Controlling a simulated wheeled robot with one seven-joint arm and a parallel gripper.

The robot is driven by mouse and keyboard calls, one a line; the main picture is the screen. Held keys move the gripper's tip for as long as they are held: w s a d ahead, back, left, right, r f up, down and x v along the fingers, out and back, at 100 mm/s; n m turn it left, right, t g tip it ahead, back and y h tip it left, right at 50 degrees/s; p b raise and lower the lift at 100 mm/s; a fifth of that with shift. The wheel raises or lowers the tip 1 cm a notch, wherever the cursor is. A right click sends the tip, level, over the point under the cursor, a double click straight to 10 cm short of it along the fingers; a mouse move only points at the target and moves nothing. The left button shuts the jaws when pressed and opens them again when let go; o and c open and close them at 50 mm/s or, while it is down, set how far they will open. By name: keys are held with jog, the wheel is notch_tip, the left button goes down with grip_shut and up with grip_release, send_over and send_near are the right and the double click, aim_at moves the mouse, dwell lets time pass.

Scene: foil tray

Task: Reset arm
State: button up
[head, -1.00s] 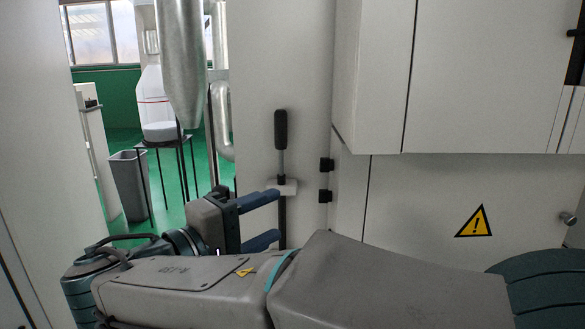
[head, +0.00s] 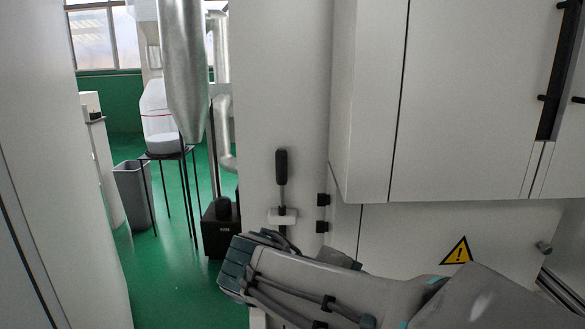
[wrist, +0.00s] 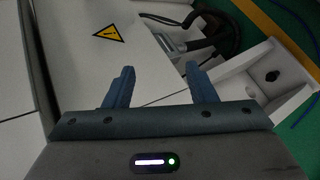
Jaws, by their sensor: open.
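My gripper (wrist: 159,83) shows in the wrist view with its two blue fingers spread apart. There is nothing between them. No foil tray shows in either view.
A white cabinet (head: 450,120) with a yellow warning sign (head: 457,252) stands close on the right. A black-handled lever (head: 282,180) is on the middle panel. A gap at the left opens onto green floor (head: 170,275) with a grey bin (head: 133,195). Dark cables (wrist: 205,32) lie past the fingers.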

jog(key=s+d+r+m+g+y+p, duration=0.1)
jog(key=s+d+m+y+p, duration=0.3)
jog(key=y+p, duration=0.5)
jog(key=s+r+m+p, duration=0.1)
jog(key=s+m+p, duration=0.1)
jog(key=m, duration=0.1)
jog(key=shift+s+d+r+m+g+y+p, duration=0.15)
jog(key=shift+d+r+m+g+y+p, duration=0.15)
jog(key=shift+d+g+y+p, duration=0.1)
jog(key=shift+a, duration=0.1)
jog(key=shift+c, duration=0.3)
